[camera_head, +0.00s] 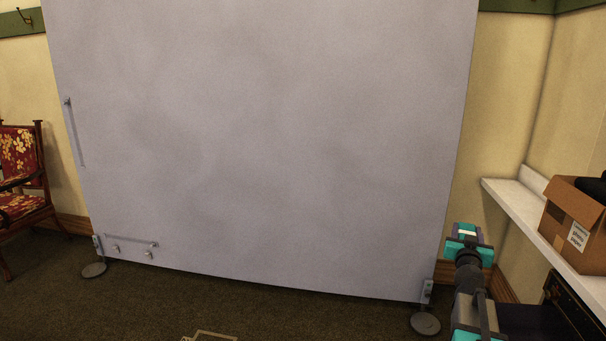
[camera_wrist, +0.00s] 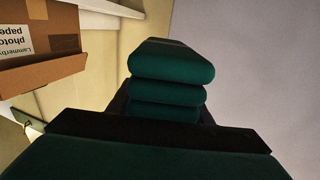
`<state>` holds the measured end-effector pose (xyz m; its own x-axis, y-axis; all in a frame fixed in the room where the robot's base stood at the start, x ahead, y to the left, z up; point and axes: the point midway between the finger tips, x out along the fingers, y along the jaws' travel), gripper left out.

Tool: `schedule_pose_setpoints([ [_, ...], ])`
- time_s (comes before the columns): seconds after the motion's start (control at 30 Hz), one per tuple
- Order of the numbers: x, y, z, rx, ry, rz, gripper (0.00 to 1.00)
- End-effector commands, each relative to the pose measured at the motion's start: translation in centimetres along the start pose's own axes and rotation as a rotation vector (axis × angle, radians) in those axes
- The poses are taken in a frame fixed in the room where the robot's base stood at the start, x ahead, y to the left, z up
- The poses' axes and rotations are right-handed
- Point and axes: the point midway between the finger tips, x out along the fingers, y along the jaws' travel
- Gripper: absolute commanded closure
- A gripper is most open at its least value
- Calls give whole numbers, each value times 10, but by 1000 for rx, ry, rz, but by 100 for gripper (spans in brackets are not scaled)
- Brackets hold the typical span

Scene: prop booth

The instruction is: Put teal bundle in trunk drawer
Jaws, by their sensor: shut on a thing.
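The teal bundle (camera_wrist: 170,68), a stack of soft rolled folds, fills the middle of the wrist view. My gripper (camera_wrist: 163,112) is shut on it, with dark jaw parts around its lower end. In the head view my gripper (camera_head: 466,238) is raised at the lower right, in front of the panel's right edge and left of the shelf. A dark trunk-like case with gold trim (camera_head: 574,302) stands under the shelf at the right edge, partly cut off. Whether its drawer is open cannot be made out.
A large grey panel (camera_head: 260,140) on round feet fills the head view. A white shelf (camera_head: 535,222) at right holds an open cardboard box (camera_head: 573,225), which also shows in the wrist view (camera_wrist: 40,45). A red floral chair (camera_head: 20,180) stands left. Dark carpet (camera_head: 220,300) lies in front.

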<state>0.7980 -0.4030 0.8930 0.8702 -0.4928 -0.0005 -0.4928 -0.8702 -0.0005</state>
Motion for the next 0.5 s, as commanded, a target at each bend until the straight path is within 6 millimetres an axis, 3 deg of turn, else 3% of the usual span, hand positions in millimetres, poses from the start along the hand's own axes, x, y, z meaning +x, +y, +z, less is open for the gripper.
schedule_pose_setpoints([
  [0.27, -23, -73, 17, -1, 0, -212, 83],
  [0.5, -56, -139, 32, 1, -1, -428, 83],
])
